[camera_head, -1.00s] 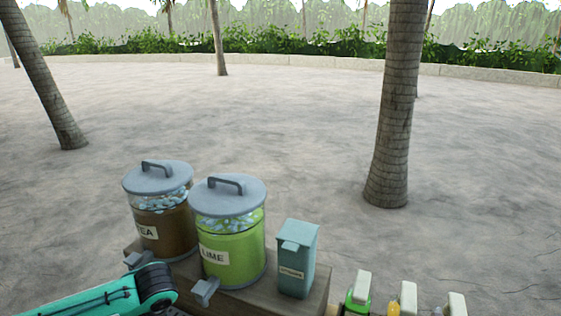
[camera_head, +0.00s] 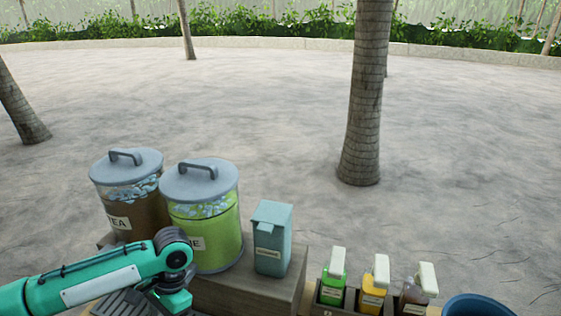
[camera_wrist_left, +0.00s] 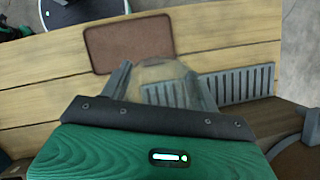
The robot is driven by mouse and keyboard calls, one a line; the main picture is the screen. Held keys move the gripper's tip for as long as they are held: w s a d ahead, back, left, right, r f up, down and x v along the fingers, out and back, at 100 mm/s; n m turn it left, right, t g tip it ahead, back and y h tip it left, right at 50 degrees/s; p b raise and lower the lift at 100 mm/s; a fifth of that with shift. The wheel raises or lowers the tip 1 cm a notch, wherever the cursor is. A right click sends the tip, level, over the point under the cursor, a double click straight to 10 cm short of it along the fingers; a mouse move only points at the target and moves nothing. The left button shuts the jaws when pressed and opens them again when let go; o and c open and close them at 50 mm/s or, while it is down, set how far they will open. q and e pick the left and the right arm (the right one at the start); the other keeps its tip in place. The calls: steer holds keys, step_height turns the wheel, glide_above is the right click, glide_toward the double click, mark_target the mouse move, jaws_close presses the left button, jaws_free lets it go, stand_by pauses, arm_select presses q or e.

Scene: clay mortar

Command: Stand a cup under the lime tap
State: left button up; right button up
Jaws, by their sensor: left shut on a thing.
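The lime jar (camera_head: 222,243) is a clear drum of green drink and ice with a grey lid, standing on a wooden riser in the head view. My left arm passes in front of it and hides its tap. In the left wrist view my left gripper (camera_wrist_left: 158,78) is shut on a clear cup (camera_wrist_left: 158,70) that shows between its two fingers. The cup is over a plank table, by a grey slotted strip (camera_wrist_left: 235,84); its base and any contact with the table cannot be told. My right gripper is not in view.
A tea jar (camera_head: 140,208) stands left of the lime jar, and a teal box dispenser (camera_head: 268,255) stands to its right. Several pump bottles and a blue tub (camera_head: 475,306) are at lower right. A brown mat (camera_wrist_left: 128,42) lies on the planks.

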arm_select(q)
steer(key=n, duration=0.1)
steer(key=d+r+n+h, duration=0.1)
steer(key=d+n, duration=0.1)
steer(key=shift+s+d+r, duration=0.2)
steer(key=shift+s, duration=0.05)
steer(key=shift+s+d+r+n+g+h, duration=0.15)
steer(key=shift+d+r+n+h, duration=0.2)
steer(key=shift+n, duration=0.3)
steer(key=shift+s+d+r+n+g+h, duration=0.1)
steer(key=shift+d+r+n+h, duration=0.1)
steer(key=shift+d+n, duration=0.4)
steer(key=shift+s+d+r+n+g+h, duration=0.15)
steer(key=shift+d+r+n+h, duration=0.1)
steer(key=shift+n, duration=0.5)
steer(key=shift+w+a, duration=0.1)
